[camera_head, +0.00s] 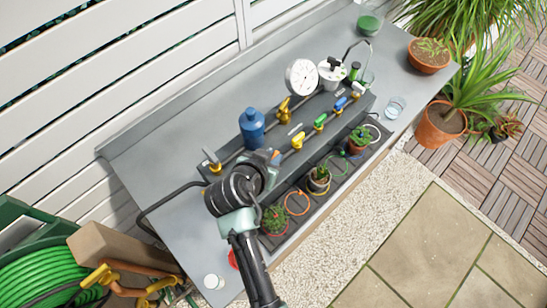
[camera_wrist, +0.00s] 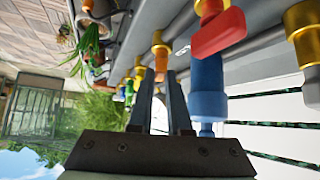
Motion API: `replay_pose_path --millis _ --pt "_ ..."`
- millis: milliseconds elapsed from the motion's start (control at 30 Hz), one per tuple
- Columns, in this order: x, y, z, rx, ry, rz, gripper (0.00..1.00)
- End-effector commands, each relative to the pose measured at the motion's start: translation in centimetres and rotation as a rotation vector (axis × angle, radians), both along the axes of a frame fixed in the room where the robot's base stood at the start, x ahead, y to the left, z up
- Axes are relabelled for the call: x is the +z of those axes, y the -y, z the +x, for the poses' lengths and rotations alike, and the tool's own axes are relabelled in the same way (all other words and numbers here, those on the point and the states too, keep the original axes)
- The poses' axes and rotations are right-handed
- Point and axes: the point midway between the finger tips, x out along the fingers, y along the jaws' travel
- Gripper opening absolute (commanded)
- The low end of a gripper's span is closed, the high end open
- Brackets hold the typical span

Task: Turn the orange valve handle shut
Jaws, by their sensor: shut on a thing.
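The orange valve handle (camera_wrist: 160,76) sits below a brass valve body (camera_wrist: 160,48) in the wrist view, between my gripper's two fingers. In the head view, a bit of the orange handle (camera_head: 276,154) shows at the tip of my gripper (camera_head: 270,159), on the dark manifold (camera_head: 335,128). My gripper is shut on the handle; it also shows in the wrist view (camera_wrist: 161,82). My wrist hides most of the handle and its valve in the head view, so its exact angle is hard to tell.
Yellow (camera_head: 298,140), green (camera_head: 320,121) and blue (camera_head: 341,103) handles line the manifold to the right. A blue bottle (camera_head: 251,129) stands close behind my gripper. Small potted plants (camera_head: 275,218) stand in front. A red handle (camera_wrist: 220,34) is near in the wrist view.

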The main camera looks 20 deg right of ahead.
Motion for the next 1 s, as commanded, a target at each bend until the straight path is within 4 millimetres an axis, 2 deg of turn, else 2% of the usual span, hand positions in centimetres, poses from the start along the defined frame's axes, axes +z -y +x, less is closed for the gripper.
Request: replay_pose_path --millis 200,500,1000 --pt "-0.28 -0.26 0.36 -0.178 0.003 0.001 0.0" --pt "-0.22 -0.34 0.42 -0.347 0.002 0.004 0.0" --pt "-0.14 -0.31 0.37 -0.416 -0.001 0.006 0.0"
